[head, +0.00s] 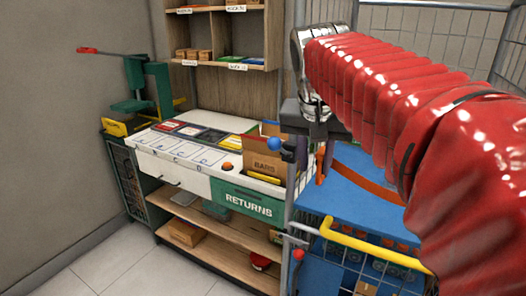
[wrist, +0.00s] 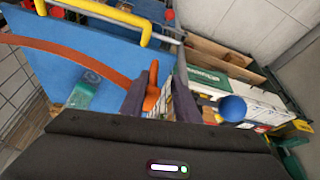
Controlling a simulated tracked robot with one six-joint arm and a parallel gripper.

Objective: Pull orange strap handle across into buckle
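The orange strap (head: 365,180) runs along the blue cart deck (head: 345,205). In the wrist view the strap (wrist: 65,52) comes in from the left and curves toward my fingers. An orange handle (wrist: 151,94) stands between my fingers, close to the left one; in the head view an orange piece (head: 320,166) shows just below my gripper. My gripper (wrist: 164,95) is open, with a gap beside the handle. I cannot tell whether the left finger touches it. In the head view my red-sleeved arm hides part of the cart. I cannot make out the buckle clearly.
A yellow bar (head: 372,250) crosses the cart's front. The returns bench (head: 245,200) stands left, with a box labelled BARS (head: 263,158). The floor at front left is clear.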

